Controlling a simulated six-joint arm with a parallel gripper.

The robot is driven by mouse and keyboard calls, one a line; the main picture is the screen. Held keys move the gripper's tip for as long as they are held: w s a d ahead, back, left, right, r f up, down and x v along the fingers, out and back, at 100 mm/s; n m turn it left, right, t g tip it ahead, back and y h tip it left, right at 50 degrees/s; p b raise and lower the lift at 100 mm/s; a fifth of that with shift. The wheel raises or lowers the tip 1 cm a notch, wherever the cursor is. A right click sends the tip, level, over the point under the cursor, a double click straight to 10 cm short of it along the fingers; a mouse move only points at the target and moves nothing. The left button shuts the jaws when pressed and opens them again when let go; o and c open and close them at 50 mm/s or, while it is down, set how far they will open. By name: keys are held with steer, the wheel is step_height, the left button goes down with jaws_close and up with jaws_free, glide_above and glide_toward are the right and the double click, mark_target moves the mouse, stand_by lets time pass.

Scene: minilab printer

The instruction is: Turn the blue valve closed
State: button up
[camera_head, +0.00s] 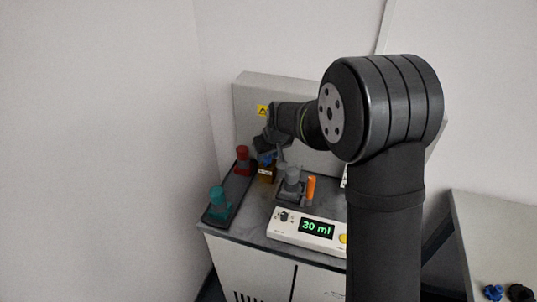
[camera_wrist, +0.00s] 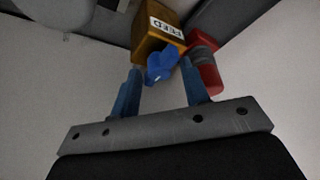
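The blue valve (camera_wrist: 161,66) is a small blue handle on an orange-brown block (camera_wrist: 158,34) labelled FEED. In the wrist view it lies between the tips of my gripper (camera_wrist: 158,72), with a gap visible on each side. My gripper is open, its two blue-grey fingers spread. In the head view the blue valve (camera_head: 267,158) shows small on top of its block (camera_head: 266,174), with my gripper (camera_head: 268,148) right at it, partly covering it. I cannot tell the valve's exact turn position.
A red-topped item (camera_head: 242,160) and a teal one (camera_head: 217,201) stand in a dark tray (camera_head: 233,190) at the left. A grey part (camera_head: 292,181) and an orange cylinder (camera_head: 310,188) stand to the right. A white panel (camera_head: 289,238) reads 30 ml. A grey upright panel (camera_head: 247,97) stands behind.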

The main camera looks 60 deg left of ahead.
jaws_close()
steer(key=shift+n, duration=0.4)
steer(key=n+g, duration=0.1)
steer(key=n, duration=0.1)
steer(key=n+g, duration=0.1)
steer(key=n, duration=0.1)
steer(key=shift+w+n, duration=0.2)
steer(key=shift+n, duration=0.1)
steer(key=n, duration=0.2)
steer(key=n+g+h, duration=0.1)
steer(key=n, duration=0.1)
steer(key=shift+a+n+h, duration=0.1)
steer(key=shift+n+h, duration=0.2)
steer(key=shift+n, duration=0.1)
steer(key=shift+g, duration=0.3)
steer(key=shift+o, duration=0.9)
jaws_free()
